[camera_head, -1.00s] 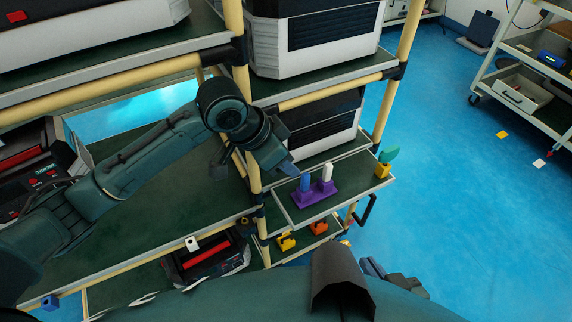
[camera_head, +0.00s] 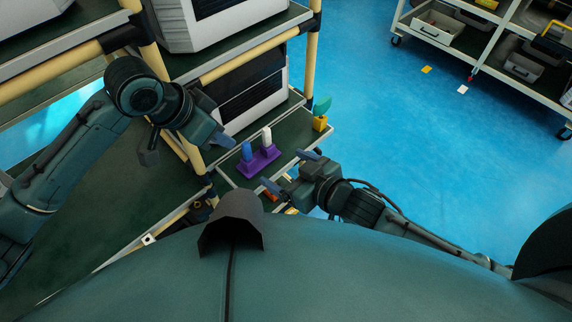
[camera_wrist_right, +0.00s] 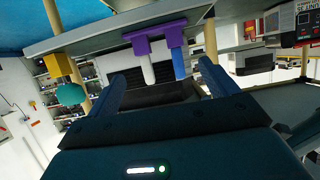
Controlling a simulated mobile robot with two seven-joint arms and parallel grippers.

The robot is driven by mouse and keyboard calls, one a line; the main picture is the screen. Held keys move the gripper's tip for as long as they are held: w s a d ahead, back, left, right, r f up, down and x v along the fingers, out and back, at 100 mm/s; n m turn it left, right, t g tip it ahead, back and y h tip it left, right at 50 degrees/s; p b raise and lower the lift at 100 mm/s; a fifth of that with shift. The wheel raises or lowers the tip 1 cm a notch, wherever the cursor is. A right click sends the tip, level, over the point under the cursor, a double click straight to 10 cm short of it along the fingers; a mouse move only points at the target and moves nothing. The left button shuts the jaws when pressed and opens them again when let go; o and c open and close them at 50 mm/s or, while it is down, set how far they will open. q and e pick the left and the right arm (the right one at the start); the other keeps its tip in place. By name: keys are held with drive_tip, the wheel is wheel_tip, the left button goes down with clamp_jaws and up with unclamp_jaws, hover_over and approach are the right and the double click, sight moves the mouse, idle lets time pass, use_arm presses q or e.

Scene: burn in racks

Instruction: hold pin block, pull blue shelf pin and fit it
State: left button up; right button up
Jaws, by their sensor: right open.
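A purple pin block (camera_head: 262,161) stands on a small green shelf, with a blue pin (camera_head: 247,152) and a white pin (camera_head: 266,139) upright in it. My left gripper (camera_head: 224,141) is just left of and above the block; its fingers overlap in the view, so their opening is unclear. My right gripper (camera_head: 290,171) is open and empty, at the near right of the block and apart from it. The right wrist view is upside down; the purple block (camera_wrist_right: 155,36), white pin (camera_wrist_right: 148,70) and blue pin (camera_wrist_right: 178,63) show between and beyond its open fingers (camera_wrist_right: 164,84).
A yellow block with a teal piece (camera_head: 320,115) stands at the shelf's far right corner. Tan rack posts (camera_head: 312,45) and a grey-white unit (camera_head: 250,90) stand close behind. Blue floor (camera_head: 370,130) is open to the right, with a cart beyond.

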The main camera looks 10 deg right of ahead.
sight(255, 155)
drive_tip(key=shift+o, duration=1.3)
drive_tip(key=shift+w+a+f, duration=0.2)
drive_tip(key=shift+w+a, duration=0.1)
drive_tip(key=shift+w, duration=0.3)
drive_tip(key=x, duration=1.2)
drive_tip(key=shift+s, duration=0.1)
drive_tip(key=shift+c, duration=0.3)
drive_tip(key=c, duration=0.9)
